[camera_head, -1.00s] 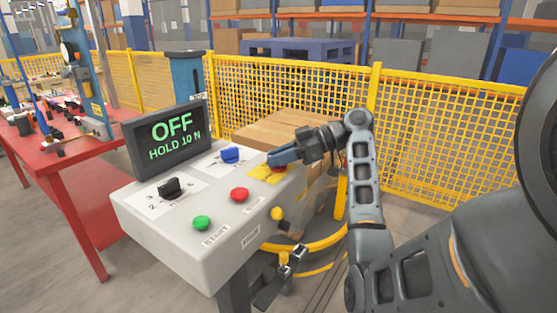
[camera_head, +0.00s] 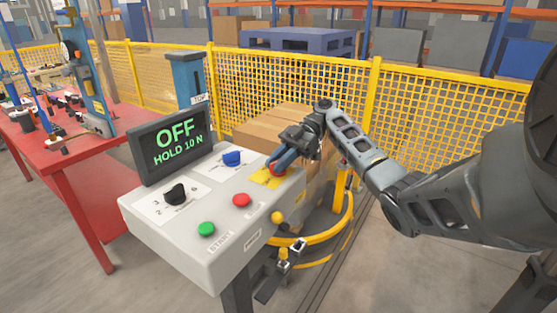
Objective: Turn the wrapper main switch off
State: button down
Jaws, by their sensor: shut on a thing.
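The main switch (camera_head: 276,171) is a red knob on a yellow plate at the back right of the light grey control panel (camera_head: 205,252). My gripper (camera_head: 279,165) is at this knob, with its blue-grey fingers pointing down and left onto it. It is shut on the knob, and the fingers hide most of it. The exact angle of the knob cannot be told. The dark display (camera_head: 175,145) on the panel reads "OFF" and "HOLD 10 N" in green letters.
A blue knob (camera_head: 232,158), black selector (camera_head: 175,194), red button (camera_head: 241,200) and green button (camera_head: 206,229) are on the panel. Cardboard boxes (camera_head: 262,130) stand close behind my gripper. A yellow mesh fence (camera_head: 440,130) runs behind. A red table (camera_head: 85,180) stands left.

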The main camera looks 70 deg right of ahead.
jog(key=shift+n+g+y+b, duration=0.4)
jog(key=shift+n+g+b, duration=0.2)
jog(key=shift+n+g, duration=0.6)
jog(key=shift+a+g, duration=0.1)
jog(key=shift+g, duration=0.3)
jog(key=c, duration=1.1)
grip_release()
jog(key=b+v, duration=0.2)
jog(key=v, duration=0.3)
jog(key=shift+d, duration=0.35)
jog(key=shift+b+v, duration=0.4)
jog(key=shift+v, duration=0.7)
